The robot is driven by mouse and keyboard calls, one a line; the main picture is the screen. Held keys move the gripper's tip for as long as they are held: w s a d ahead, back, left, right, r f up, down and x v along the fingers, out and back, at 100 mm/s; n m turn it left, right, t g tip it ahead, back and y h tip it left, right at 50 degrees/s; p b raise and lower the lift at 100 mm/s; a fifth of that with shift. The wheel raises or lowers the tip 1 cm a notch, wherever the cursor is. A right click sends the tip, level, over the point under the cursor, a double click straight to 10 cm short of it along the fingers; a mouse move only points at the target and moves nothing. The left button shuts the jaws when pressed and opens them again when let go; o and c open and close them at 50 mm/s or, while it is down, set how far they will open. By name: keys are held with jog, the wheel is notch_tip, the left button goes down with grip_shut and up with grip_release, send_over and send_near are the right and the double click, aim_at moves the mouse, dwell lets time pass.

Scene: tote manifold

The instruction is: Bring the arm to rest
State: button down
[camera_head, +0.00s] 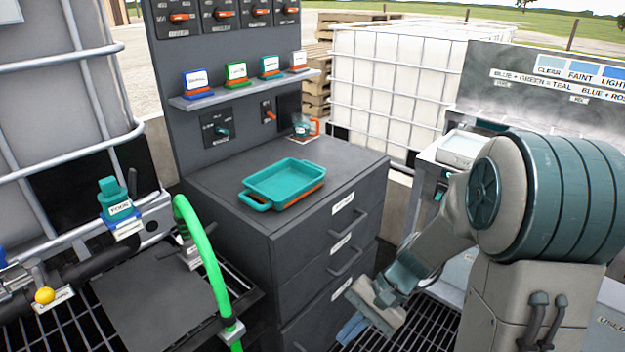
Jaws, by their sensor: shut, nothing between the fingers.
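My arm reaches in from the right side of the head view and bends down to the lower middle. My gripper (350,329) points down and to the left, low in front of the dark drawer cabinet (331,212). Its bluish fingers are shut with nothing between them. It looks apart from the drawer fronts, though the exact gap is hard to tell.
A teal tray (271,198) rests on the cabinet top. Left stand a green hose (203,262), a teal valve handle (113,199) and a yellow knob (45,295). A caged white tank (385,85) is behind. Grated floor (432,325) lies below.

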jog(key=s+d+r+n+t+h+p, duration=0.2)
jog(key=r+p, duration=0.1)
jog(key=r, duration=0.4)
jog(key=s+d+r+n+t+h+p, duration=0.2)
jog(key=d+r+h+p, duration=0.1)
jog(key=r, duration=0.4)
jog(key=s+d+r+n+t+h+p, duration=0.1)
jog(key=s+d+r+t+h+p, duration=0.1)
jog(key=r, duration=0.6)
jog(key=shift+s+d+n+h+p, duration=0.2)
jog(key=shift+d+n+h+p, duration=0.15)
jog(key=shift+p, duration=0.4)
